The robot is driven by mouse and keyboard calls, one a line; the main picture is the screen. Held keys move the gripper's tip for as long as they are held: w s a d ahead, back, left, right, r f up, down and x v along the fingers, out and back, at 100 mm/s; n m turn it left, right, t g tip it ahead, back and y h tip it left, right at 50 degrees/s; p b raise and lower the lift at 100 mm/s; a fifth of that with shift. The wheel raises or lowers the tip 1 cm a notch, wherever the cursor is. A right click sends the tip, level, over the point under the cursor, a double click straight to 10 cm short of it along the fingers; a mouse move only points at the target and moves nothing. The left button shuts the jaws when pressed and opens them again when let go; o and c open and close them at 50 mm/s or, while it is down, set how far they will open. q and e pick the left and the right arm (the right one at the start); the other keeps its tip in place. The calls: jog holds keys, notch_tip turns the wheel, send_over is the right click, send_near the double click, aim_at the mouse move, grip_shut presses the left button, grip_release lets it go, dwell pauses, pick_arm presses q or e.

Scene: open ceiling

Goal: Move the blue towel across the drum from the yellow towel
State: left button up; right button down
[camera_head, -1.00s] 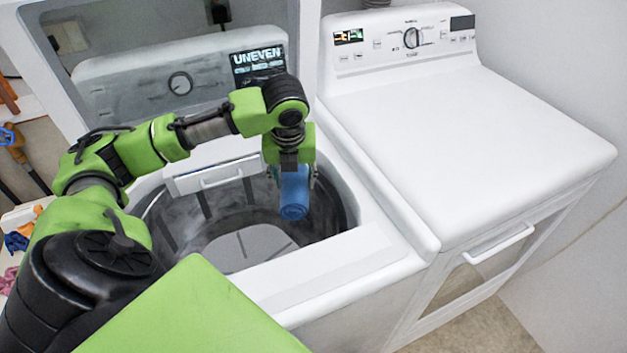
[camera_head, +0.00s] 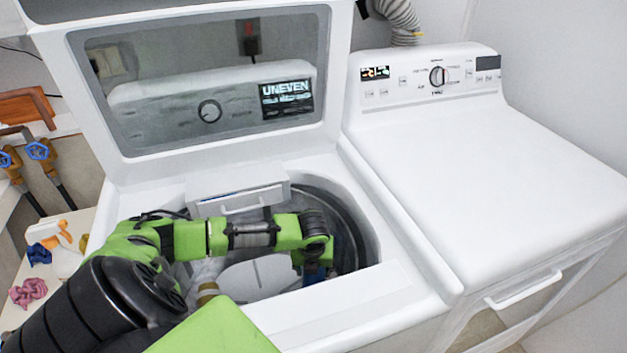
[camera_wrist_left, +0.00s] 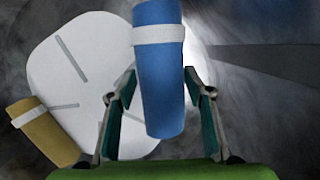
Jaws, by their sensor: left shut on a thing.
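The rolled blue towel (camera_wrist_left: 160,85) with a white band is between the fingers of my left gripper (camera_wrist_left: 160,88), which is shut on it. In the head view only a small part of the blue towel (camera_head: 315,274) shows below my wrist, at the right side of the washer drum (camera_head: 356,243). The rolled yellow towel (camera_wrist_left: 44,132), also with a white band, lies at the left in the wrist view. In the head view the yellow towel (camera_head: 207,291) is mostly hidden behind my arm. My right gripper is not in view.
A white finned agitator plate (camera_wrist_left: 85,70) lies at the drum bottom between the towels. The washer's raised lid (camera_head: 210,90) stands behind the opening. A dryer (camera_head: 490,150) is at the right. Small coloured items (camera_head: 40,254) lie on a shelf at the left.

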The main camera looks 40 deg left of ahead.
pick_arm(q)
jog(key=shift+f, duration=2.25)
jog(key=shift+f, duration=0.1)
jog(key=o, duration=1.5)
jog(key=shift+c, duration=0.2)
jog(key=shift+r, duration=0.5)
jog(key=v, duration=1.1)
jog(key=shift+s+r+p, duration=0.1)
jog(key=shift+s+p, duration=0.05)
jog(key=shift+p, duration=0.15)
